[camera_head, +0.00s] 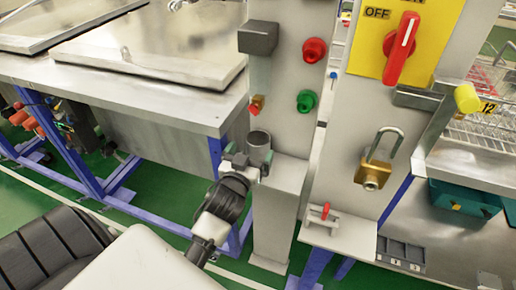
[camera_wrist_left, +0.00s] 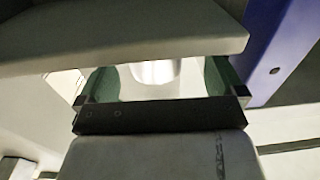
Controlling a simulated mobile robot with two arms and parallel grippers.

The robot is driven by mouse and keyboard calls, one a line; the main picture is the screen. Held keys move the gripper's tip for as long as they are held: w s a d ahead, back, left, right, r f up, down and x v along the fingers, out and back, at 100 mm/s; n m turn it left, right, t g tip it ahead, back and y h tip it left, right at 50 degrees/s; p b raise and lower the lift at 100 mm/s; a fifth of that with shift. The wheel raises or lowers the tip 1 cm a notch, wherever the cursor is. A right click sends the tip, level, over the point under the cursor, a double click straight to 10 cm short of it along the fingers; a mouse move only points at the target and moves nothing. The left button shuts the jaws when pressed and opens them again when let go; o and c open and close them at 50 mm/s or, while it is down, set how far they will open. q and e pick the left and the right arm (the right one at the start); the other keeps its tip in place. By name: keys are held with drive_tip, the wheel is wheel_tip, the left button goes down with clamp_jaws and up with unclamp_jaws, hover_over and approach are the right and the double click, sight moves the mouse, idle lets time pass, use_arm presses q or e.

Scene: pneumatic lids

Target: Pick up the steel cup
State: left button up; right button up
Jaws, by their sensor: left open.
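The steel cup (camera_head: 259,147) is a small grey cylinder, upright, at the left edge of a grey metal ledge (camera_head: 290,176) below the control panel. My left gripper (camera_head: 246,165) is at the cup's lower part, on its near left side, and partly covers it. In the left wrist view the bright cup (camera_wrist_left: 155,73) shows between the two green finger pads of my left gripper (camera_wrist_left: 158,82). The jaws are open, and I cannot tell whether a pad touches the cup. The cup's rim is hidden in that view. My right gripper is not in view.
Above the ledge the panel carries a red button (camera_head: 314,50), a green button (camera_head: 306,101) and a grey box (camera_head: 258,37). A padlock (camera_head: 372,170) and a red switch (camera_head: 401,45) are further right. A steel worktable (camera_head: 190,110) with lids stands left.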

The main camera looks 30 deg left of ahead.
sight(261, 136)
use_arm(q)
drive_tip(key=x, duration=0.5)
drive_tip(key=shift+d+f, duration=0.25)
drive_tip(key=shift+d, duration=0.1)
drive_tip(key=c, duration=1.1)
drive_tip(key=shift+r, duration=0.15)
